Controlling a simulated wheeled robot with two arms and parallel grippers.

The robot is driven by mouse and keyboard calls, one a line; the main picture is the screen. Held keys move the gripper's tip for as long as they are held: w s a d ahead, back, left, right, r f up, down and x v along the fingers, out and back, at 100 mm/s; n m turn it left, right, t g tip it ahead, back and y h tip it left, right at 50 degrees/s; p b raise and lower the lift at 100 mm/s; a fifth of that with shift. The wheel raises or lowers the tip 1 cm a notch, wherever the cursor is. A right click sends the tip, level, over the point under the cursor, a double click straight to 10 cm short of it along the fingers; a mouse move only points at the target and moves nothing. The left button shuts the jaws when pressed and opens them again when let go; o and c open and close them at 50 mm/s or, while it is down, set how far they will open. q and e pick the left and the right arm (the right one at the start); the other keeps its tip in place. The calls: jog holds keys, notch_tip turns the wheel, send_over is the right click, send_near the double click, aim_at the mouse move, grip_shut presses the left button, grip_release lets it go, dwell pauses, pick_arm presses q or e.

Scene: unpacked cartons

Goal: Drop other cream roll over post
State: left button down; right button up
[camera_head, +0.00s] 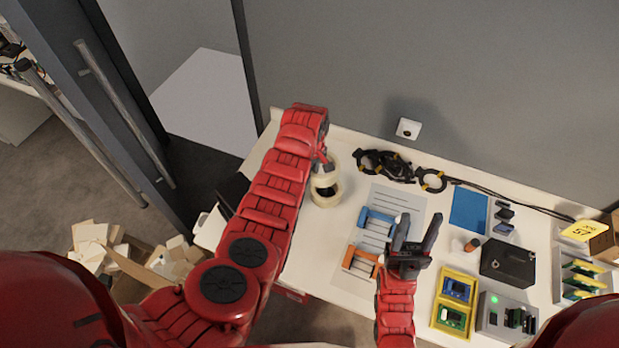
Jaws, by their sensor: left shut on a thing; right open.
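My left gripper (323,166) is shut on a cream roll (331,179) near the back left of the table. Its fingers and the arm hide part of this roll. Another cream roll (325,199) shows just below it in the picture, with a dark opening. I cannot make out the post clearly, nor whether the held roll is around it or touching the lower roll. My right gripper (414,228) is open and empty, with its fingers pointing up the picture above the table.
The white table (338,227) holds a sheet with blue (376,220) and orange (360,262) holders, black cable coils (385,165), a blue pad (468,210), a black box (508,262) and yellow trays (454,302). A grey wall stands behind. Cartons lie on the floor at left.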

pick_arm(q)
jog(key=shift+d+f+b, duration=0.1)
jog(key=shift+f+b, duration=0.35)
jog(key=shift+f, duration=0.25)
notch_tip(320, 180, down, 2)
jog(key=shift+b, duration=0.7)
jog(key=shift+r, duration=0.15)
jog(key=shift+f+b, duration=1.6)
jog(key=shift+f, duration=0.55)
jog(key=c, duration=0.7)
grip_release()
jog(key=shift+o, duration=0.2)
